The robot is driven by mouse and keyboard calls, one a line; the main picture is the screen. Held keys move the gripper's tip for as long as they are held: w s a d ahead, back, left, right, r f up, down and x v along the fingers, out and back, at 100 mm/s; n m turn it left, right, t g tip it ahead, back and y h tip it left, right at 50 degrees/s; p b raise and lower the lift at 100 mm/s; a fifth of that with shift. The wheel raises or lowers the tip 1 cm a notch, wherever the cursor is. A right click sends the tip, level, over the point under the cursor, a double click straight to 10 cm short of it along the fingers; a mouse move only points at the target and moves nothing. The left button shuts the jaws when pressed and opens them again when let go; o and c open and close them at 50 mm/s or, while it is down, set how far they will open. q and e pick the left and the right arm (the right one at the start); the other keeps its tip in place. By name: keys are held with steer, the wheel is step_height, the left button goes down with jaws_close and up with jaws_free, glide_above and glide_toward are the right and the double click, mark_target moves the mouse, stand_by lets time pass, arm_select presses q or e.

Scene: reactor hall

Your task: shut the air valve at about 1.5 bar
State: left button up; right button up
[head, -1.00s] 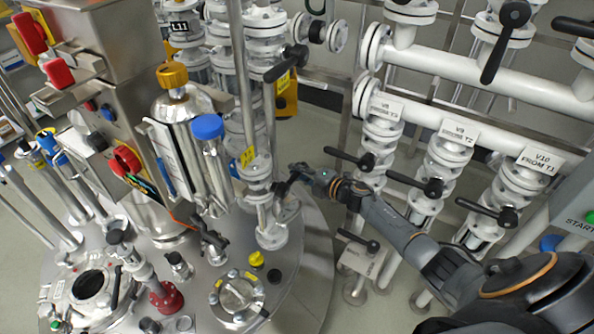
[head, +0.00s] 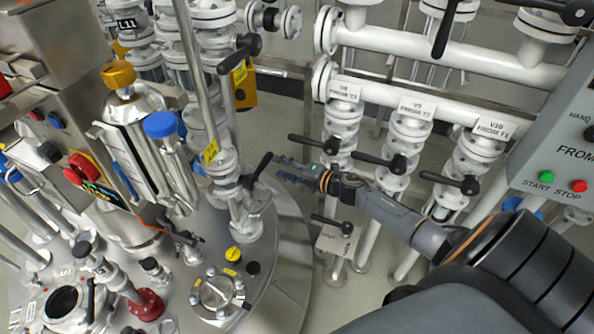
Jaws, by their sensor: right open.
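A white flanged valve (head: 228,178) with a black lever handle (head: 261,167) stands on the steel reactor lid, below a yellow tag (head: 210,151). The lever slants up and to the right. I cannot read the tag or tell for certain that this is the air valve. My right gripper (head: 286,170) is open and empty just right of the lever, with a small gap showing between them. No readable pressure gauge is in view, so I cannot tell the pressure. My left gripper is not in view.
White pipes with black-handled valves, one labelled V9 (head: 416,106), stand behind my right arm. A grey control box (head: 567,140) with START and STOP buttons is at the right. A blue-capped cylinder (head: 163,125) and a yellow-capped vessel (head: 119,76) crowd the left.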

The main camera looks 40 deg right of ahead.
steer(key=shift+v, duration=2.75)
steer(key=s+f+m+g+h, duration=0.3)
steer(key=s+f+m, duration=0.4)
steer(key=f, duration=0.7)
steer(key=s+f+m+g+h, duration=0.25)
steer(key=s+f+m, duration=0.35)
steer(key=s+f, duration=0.65)
steer(key=s+a+f+m+g, duration=0.2)
steer(key=s+a+f, duration=0.3)
steer(key=s, duration=0.4)
steer(key=s+a+f+m+g, duration=0.2)
steer(key=s+f, duration=0.4)
steer(key=s, duration=0.3)
steer(key=s+a+f+m+g, duration=0.3)
steer(key=s+a+f, duration=0.3)
steer(key=s, duration=0.3)
steer(key=shift+a+f+g, duration=0.25)
steer(key=shift+a+g, duration=0.4)
steer(key=shift+a, duration=0.15)
